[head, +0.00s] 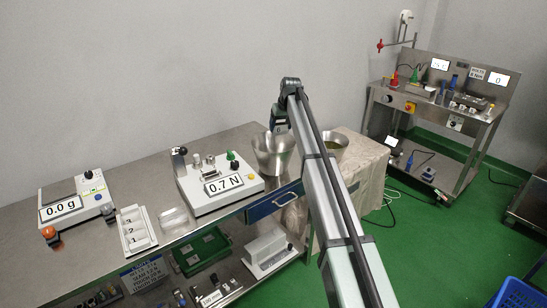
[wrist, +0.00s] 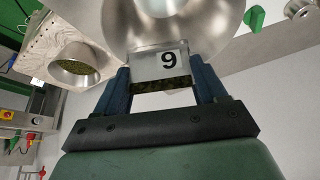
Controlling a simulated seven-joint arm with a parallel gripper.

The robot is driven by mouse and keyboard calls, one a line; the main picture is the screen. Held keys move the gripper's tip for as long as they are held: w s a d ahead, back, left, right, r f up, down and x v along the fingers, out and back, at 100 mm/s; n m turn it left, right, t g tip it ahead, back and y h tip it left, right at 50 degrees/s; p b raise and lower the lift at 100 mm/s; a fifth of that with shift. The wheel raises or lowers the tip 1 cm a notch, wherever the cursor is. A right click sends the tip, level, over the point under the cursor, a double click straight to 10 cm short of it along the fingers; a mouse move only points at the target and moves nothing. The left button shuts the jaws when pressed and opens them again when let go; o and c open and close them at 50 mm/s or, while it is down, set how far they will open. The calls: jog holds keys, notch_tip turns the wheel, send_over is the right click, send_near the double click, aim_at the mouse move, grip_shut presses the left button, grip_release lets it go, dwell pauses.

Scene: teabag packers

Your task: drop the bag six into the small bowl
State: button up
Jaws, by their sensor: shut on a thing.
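My gripper (wrist: 160,85) is shut on a clear bag (wrist: 147,60) with dark leaf in it. Its label looks like a 9 in the wrist view, which shows the place turned over, so it fits a 6. In the head view my gripper (head: 280,122) is above a flared metal bowl (head: 272,158) at the bench's right end, hiding part of its rim. That bowl also shows large behind the bag in the wrist view (wrist: 205,35). A second metal bowl (head: 334,149), partly behind my arm, holds greenish leaf in the wrist view (wrist: 78,66). Which bowl is smaller is unclear.
On the bench stand a force tester (head: 219,186) reading 0.7 N, a scale (head: 76,208) reading 0.0 g and a white numbered tray (head: 138,230). A pale stand (head: 362,170) bears the second bowl. Another steel workstation (head: 440,105) is at the back right.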

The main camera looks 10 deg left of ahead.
jog(key=shift+w+a+r+n+g+y, duration=0.15)
jog(key=shift+a+n, duration=0.2)
jog(key=shift+n, duration=0.4)
jog(key=shift+w+a+n+g+y, duration=0.15)
jog(key=shift+a+n, duration=0.2)
jog(key=shift+n, duration=0.4)
notch_tip(320, 180, down, 6)
jog(key=o, duration=1.1)
jog(key=shift+o, duration=0.2)
jog(key=shift+r, duration=0.1)
